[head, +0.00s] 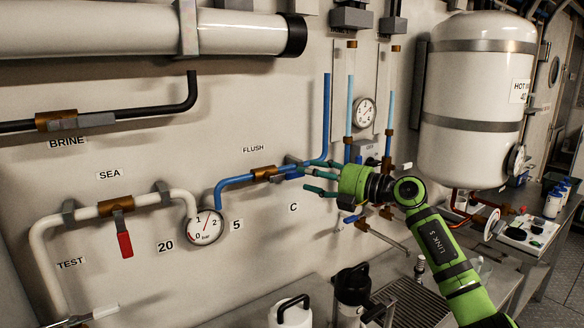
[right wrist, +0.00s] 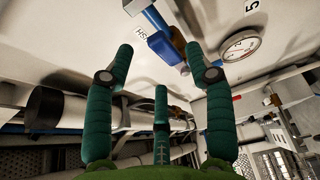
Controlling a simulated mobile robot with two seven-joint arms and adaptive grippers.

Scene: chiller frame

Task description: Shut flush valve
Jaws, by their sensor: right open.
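The flush valve is a brass body (head: 263,172) on a blue pipe below the FLUSH label (head: 253,149) on the wall. Its blue handle (head: 294,173) is just right of the brass body, partly hidden by my fingers in the head view. My right gripper (head: 312,177) has green fingers and is open beside the handle. In the right wrist view the blue handle (right wrist: 162,46) shows between and beyond the spread fingertips (right wrist: 160,58). I see no clear contact, and the handle's exact angle is hard to tell. My left gripper is not in view.
A pressure gauge (head: 206,227) and the SEA valve's red handle (head: 125,244) are to the left. Clear tubes (head: 350,95) and a white tank (head: 478,95) stand to the right. Black-topped containers (head: 352,284) are below on the bench. The wall below the flush pipe is mostly free.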

